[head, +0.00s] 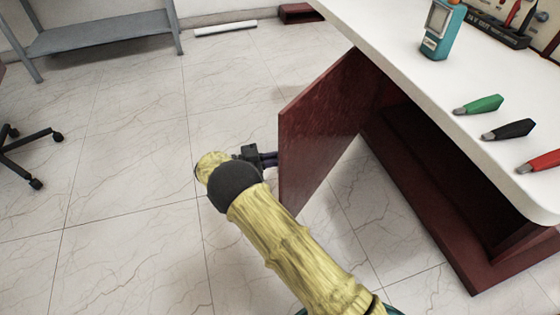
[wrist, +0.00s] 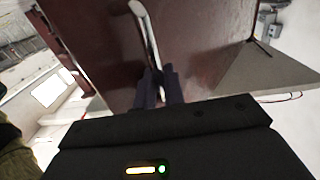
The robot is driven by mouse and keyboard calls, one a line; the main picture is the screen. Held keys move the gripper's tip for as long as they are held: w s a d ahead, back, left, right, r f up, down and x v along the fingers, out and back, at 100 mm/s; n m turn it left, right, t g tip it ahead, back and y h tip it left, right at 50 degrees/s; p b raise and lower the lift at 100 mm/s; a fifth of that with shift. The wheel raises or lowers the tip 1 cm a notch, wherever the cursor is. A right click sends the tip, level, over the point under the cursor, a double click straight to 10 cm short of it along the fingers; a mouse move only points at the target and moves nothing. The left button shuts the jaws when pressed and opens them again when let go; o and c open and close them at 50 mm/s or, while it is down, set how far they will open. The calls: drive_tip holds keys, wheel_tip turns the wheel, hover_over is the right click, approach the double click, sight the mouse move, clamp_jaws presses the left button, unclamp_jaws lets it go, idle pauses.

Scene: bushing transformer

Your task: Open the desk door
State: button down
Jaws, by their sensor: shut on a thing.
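The desk door (head: 322,125) is a dark red panel that stands swung out from the white-topped desk (head: 412,62), with the dark inside of the desk showing behind it. In the head view my gripper (head: 272,158) is at the door's outer face near its free edge. In the wrist view the door (wrist: 100,45) fills the upper middle, and its pale curved handle (wrist: 147,32) runs down between the fingers of my gripper (wrist: 159,85). The fingers are shut on the handle. The handle is hidden in the head view.
On the desktop are a teal meter (head: 440,30) and green (head: 480,104), black (head: 510,130) and red (head: 540,162) handled tools. A grey shelf (head: 100,32) and a chair base (head: 30,155) stand at the left. The tiled floor between is clear.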

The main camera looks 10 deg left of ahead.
drive_tip(key=shift+s+a+f, duration=0.1)
drive_tip(key=shift+s, duration=0.05)
drive_tip(key=c, duration=1.5)
unclamp_jaws()
drive_tip(key=shift+a, duration=0.15)
